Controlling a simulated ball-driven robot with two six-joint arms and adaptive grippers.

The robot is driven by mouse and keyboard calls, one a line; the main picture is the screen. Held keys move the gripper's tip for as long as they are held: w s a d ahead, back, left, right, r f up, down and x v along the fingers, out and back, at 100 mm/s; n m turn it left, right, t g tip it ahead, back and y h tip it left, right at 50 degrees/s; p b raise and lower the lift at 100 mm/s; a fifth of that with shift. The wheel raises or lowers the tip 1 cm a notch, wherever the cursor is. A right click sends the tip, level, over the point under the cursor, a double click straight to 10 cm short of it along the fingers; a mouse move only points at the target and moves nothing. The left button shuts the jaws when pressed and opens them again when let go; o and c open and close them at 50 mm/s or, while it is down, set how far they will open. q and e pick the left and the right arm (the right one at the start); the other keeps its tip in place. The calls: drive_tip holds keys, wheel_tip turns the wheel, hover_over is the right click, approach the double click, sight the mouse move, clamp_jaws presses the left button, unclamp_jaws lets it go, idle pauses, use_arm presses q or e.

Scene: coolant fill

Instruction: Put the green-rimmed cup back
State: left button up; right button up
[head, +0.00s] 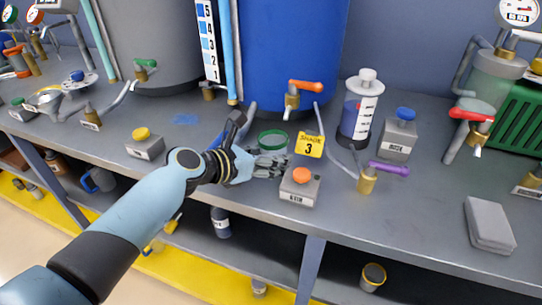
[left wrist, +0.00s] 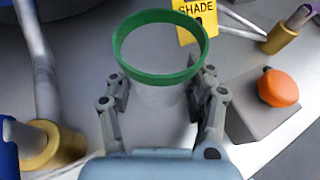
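The green-rimmed cup (head: 272,140) is clear-walled with a thick green rim. It is upright near the orange-handled tap (head: 305,87) of the blue tank, left of the yellow "SHADE 3" tag (head: 310,145). In the left wrist view the cup (left wrist: 160,76) is between the fingers of my left gripper (left wrist: 160,95). The pads meet its sides just below the rim. In the head view my left gripper (head: 262,163) reaches it from the front left. I cannot tell whether its base touches the bench. The cup looks empty. My right gripper is not in view.
A box with an orange button (head: 299,187) stands close right of my gripper. A yellow-button box (head: 145,144) stands left. A clear cylinder with blue liquid (head: 357,115) and a purple-handled valve (head: 368,180) stand right. The bench front at right is mostly clear, except a grey block (head: 489,225).

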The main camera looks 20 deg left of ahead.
use_arm(q)
drive_tip(key=o, duration=0.4)
drive_tip(key=shift+o, duration=0.2)
drive_tip(key=shift+s+a, duration=0.1)
drive_tip(key=shift+s, duration=0.15)
drive_tip(key=v, duration=0.4)
drive_tip(key=shift+f, duration=0.2)
drive_tip(key=s+a, duration=0.5)
drive_tip(key=s, duration=0.4)
drive_tip(key=shift+a, duration=0.15)
